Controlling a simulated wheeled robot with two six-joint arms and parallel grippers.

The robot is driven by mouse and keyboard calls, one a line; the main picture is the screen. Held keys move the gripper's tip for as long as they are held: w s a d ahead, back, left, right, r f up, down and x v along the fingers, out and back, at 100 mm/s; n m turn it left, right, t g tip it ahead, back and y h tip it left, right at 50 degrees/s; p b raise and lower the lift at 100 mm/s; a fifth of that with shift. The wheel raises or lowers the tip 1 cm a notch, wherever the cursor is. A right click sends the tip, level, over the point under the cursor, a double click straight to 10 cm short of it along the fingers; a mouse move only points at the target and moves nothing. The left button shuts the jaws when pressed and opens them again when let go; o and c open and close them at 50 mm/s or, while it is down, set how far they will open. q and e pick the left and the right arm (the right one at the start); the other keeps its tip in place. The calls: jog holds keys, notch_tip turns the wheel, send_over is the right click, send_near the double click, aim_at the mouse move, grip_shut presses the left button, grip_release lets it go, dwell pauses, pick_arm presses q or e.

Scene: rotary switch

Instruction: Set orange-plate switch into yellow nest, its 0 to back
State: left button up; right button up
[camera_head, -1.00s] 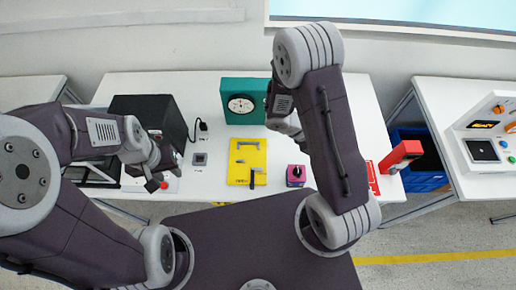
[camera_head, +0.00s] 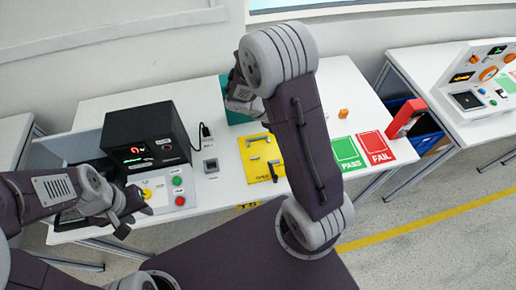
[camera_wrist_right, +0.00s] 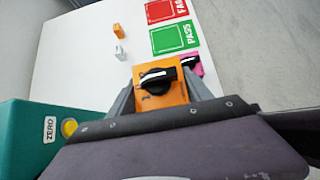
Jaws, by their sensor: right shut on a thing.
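The orange-plate switch (camera_wrist_right: 162,92) shows in the right wrist view, its black knob with a white line on top. My right gripper (camera_wrist_right: 163,98) is shut on its plate, one finger on each side. In the head view this gripper and the switch are hidden behind my right arm, near the teal box. My left gripper (camera_head: 134,214) is open and empty at the table's front left.
A black box (camera_head: 147,138) with a red display stands left, behind a panel with green and red buttons (camera_head: 178,190). The teal box (camera_wrist_right: 30,140) is close to my right gripper.

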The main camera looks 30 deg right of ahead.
jog(key=w+a+f, duration=0.2)
jog(key=a, duration=0.1)
jog(key=w+a+f, duration=0.2)
jog(key=w+a, duration=0.1)
jog(key=w+a+f, duration=0.2)
jog(key=a, duration=0.1)
jog(key=shift+w+a+f+p, duration=0.15)
jog(key=shift+f+p, duration=0.1)
jog(key=shift+p, duration=0.1)
notch_tip(320, 180, down, 3)
jog(key=shift+a+f, duration=0.1)
jog(key=shift+f, duration=0.45)
jog(key=shift+f, duration=0.15)
jog(key=o, duration=1.6)
